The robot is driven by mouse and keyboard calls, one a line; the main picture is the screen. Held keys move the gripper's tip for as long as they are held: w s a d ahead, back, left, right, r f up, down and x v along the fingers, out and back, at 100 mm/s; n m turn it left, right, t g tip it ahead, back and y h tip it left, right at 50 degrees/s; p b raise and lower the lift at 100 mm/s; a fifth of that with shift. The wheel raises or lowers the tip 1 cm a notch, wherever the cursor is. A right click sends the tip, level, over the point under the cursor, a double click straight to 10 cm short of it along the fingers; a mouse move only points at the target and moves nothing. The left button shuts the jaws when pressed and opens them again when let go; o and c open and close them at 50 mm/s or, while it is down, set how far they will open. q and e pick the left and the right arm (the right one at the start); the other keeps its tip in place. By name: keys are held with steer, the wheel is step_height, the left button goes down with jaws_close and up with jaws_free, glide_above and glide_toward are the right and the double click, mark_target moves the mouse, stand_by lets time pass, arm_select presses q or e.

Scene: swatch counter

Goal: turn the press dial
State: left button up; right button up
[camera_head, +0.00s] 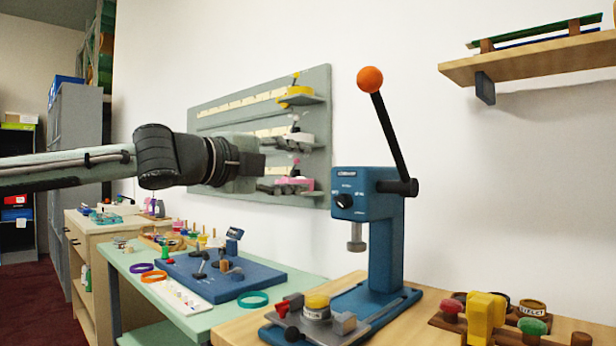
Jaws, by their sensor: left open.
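The blue press (378,232) stands on the wooden counter right of centre. Its lever rises to an orange ball (370,79). My left gripper (262,166) reaches in from the left at about the height of the press head. It is open and empty, to the left of the dial and apart from it. Its fingers are seen nearly edge-on. My right gripper is out of view.
A clamped fixture with a yellow-topped round part (316,304) sits below the press head. A wooden rack (490,322) with coloured knobs is at right. A blue board (237,277) lies on the green table. A wall shelf (530,58) hangs upper right.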

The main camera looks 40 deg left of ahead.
mark_target(337, 202)
arm_select(q)
steer(key=w+f+m+p, duration=0.1)
steer(key=f+m, duration=0.1)
steer(key=w+d+f+m+p, duration=0.1)
steer(key=w+f+m, duration=0.1)
steer(key=w+d+f+m+h+p, duration=0.1)
steer(key=w+f+m, duration=0.1)
steer(key=shift+d+t, duration=0.1)
steer(key=shift+t, duration=0.2)
steer(key=shift+w+p, duration=1.05)
steer(key=shift+w, duration=0.15)
steer(key=shift+w+f, duration=0.15)
steer(key=shift+w, duration=0.1)
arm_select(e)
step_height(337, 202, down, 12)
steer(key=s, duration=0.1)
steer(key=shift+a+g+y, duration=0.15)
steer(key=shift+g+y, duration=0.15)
arm_select(q)
jaws_close()
